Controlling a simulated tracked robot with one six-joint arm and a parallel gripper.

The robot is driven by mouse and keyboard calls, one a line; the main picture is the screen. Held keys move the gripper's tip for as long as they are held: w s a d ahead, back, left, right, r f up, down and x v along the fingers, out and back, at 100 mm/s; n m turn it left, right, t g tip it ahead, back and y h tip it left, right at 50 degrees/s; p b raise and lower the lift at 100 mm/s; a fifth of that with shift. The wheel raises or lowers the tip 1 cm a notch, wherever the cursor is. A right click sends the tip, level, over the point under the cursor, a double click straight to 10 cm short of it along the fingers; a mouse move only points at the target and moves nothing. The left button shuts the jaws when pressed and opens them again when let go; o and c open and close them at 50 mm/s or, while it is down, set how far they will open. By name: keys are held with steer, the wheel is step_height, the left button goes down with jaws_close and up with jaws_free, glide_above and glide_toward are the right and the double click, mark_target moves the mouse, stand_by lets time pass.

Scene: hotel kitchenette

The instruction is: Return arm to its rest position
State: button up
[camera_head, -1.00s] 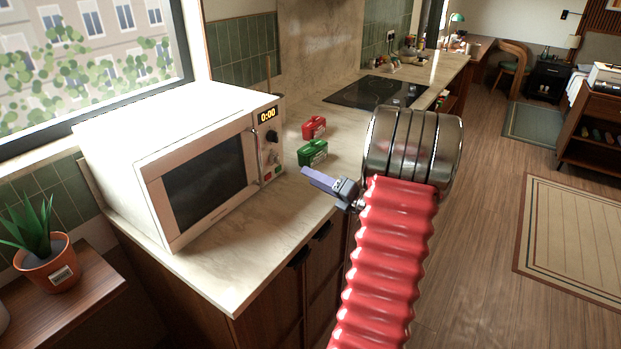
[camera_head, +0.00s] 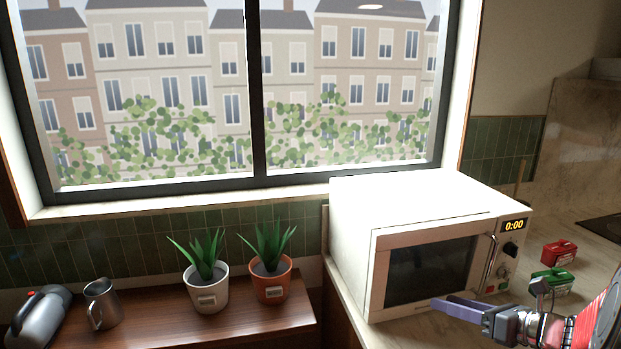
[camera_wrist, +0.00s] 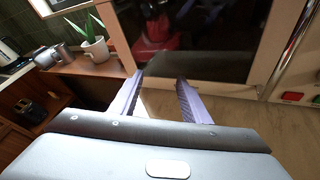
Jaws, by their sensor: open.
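My gripper (camera_head: 462,308) is at the lower right of the head view, in front of the microwave's lower right part. It also shows in the wrist view (camera_wrist: 160,84), where its two purple fingers are apart with nothing between them. The fingers point toward the dark microwave door. My red arm (camera_head: 600,318) enters from the right edge; most of it is out of the frame.
A white microwave (camera_head: 430,225) reading 0:00 stands on the counter (camera_head: 525,315). A green box (camera_head: 551,282) and a red box (camera_head: 559,252) lie right of it. Two potted plants (camera_head: 207,290) (camera_head: 270,285), a metal pitcher (camera_head: 102,305) and a kettle (camera_head: 40,318) are on the wooden surface at left.

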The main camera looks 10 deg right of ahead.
steer(key=s+a+n+g, duration=0.35)
steer(key=a+n, duration=0.35)
steer(key=a, duration=0.3)
steer(key=s+a+n+g, duration=0.3)
steer(key=a+n+g, duration=0.1)
steer(key=a+n, duration=0.4)
steer(key=s+a+r+n+h, duration=0.1)
steer(key=s+a+n+h, duration=0.2)
steer(key=s+n, duration=0.3)
steer(key=s+a+r+n+h, duration=0.2)
steer(key=s+n, duration=0.4)
steer(key=n, duration=0.7)
steer(key=shift+a+h, duration=0.6)
steer(key=shift+h, duration=0.4)
steer(key=shift+s+t, duration=0.1)
steer(key=shift+t, duration=0.15)
